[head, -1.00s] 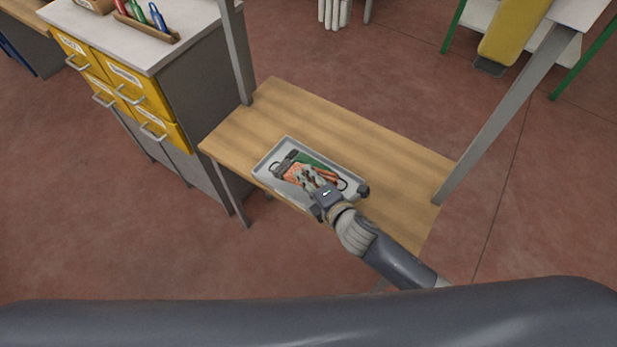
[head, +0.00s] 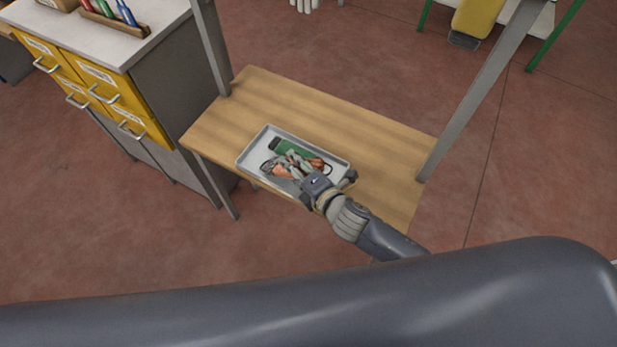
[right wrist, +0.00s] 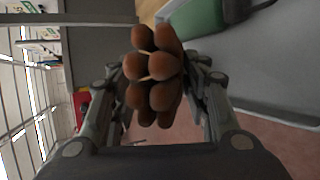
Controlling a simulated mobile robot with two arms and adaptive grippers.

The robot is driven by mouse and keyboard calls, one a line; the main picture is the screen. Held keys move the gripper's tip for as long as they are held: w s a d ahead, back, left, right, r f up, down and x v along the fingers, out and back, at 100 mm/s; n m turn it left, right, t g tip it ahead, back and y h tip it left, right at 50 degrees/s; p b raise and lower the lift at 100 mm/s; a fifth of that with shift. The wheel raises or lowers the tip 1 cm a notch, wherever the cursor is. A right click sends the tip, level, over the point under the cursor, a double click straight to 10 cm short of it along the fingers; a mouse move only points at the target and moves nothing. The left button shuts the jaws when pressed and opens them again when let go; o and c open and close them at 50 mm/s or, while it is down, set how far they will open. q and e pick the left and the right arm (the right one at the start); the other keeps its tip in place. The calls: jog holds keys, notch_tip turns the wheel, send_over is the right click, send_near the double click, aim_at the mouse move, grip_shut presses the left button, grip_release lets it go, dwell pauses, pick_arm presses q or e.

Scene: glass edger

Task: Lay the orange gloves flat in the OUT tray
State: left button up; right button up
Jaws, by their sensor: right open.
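A light grey tray (head: 253,152) sits on the wooden shelf. The orange gloves lie in it, partly hidden under my right gripper; an orange patch (head: 281,171) shows beside the fingers. In the right wrist view, the brown-orange glove fingertips (right wrist: 152,72) are bunched between the two fingers. My right gripper (head: 286,165) is open over the tray, its fingers on either side of the gloves; I cannot tell whether they touch. A green item (head: 292,149) with a dark end lies in the tray behind the gripper. My left gripper is not in view.
The wooden shelf (head: 350,125) is clear behind and to the right of the tray. Grey posts (head: 480,90) rise at its corners. A cabinet with yellow drawers (head: 95,92) stands at the left, with a pen holder (head: 115,20) on top.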

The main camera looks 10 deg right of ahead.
jog(key=v, duration=1)
jog(key=shift+s+d+r, duration=0.2)
jog(key=shift+s, duration=0.1)
